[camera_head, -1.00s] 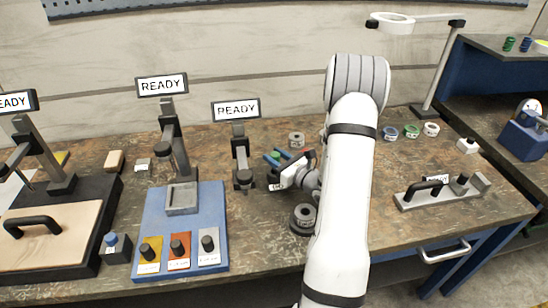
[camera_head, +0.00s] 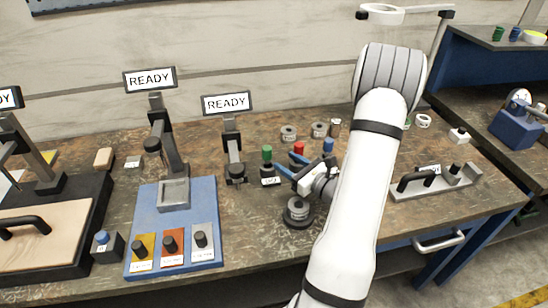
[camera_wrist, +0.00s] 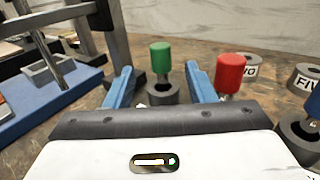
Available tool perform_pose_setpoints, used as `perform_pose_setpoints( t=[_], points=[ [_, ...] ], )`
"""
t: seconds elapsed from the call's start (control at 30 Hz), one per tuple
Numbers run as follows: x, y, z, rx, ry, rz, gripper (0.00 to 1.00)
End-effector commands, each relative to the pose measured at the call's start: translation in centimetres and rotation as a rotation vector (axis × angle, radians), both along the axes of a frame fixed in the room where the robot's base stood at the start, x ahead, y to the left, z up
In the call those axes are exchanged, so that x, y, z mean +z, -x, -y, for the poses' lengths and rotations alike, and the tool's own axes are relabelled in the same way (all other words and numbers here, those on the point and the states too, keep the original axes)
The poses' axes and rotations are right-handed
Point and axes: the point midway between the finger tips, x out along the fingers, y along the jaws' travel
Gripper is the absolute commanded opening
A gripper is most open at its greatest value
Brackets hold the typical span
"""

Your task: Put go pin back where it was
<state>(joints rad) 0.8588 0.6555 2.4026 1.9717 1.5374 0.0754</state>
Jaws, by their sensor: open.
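A green-topped pin (camera_head: 267,153) stands upright over a dark holder with a white label (camera_head: 270,181) too small to read surely. A red-topped pin (camera_head: 299,148) and a blue-topped pin (camera_head: 328,146) stand to its right. My gripper (camera_head: 298,164) is open, close in front of these pins. In the wrist view, the green-topped pin (camera_wrist: 161,58) appears between and beyond the spread blue fingers of my gripper (camera_wrist: 160,72), not gripped. Its stem meets the holed grey holder (camera_wrist: 163,96). The red-topped pin (camera_wrist: 229,73) is just right of the right finger.
A round grey ring on a dark base (camera_head: 298,211) stands at the front. Labelled grey rings (camera_head: 289,132) stand behind the pins. A post with a READY sign (camera_head: 226,103) and a blue station (camera_head: 150,230) are left. A grey fixture with a black handle (camera_head: 415,181) is right.

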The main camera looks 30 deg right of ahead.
Motion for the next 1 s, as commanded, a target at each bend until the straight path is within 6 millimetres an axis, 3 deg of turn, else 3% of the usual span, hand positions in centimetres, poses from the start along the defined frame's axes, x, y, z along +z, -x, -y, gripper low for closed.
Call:
perform_pose_setpoints(
  t=[0.1,0.3,1.0],
  points=[
    [0.0,1.6,0.6,-0.004,0.000,0.001,0.50],
    [0.0,2.8,0.9,-0.001,0.000,0.001,0.50],
    [0.0,2.9,1.0,-0.002,0.000,0.001,0.50]
  ],
)
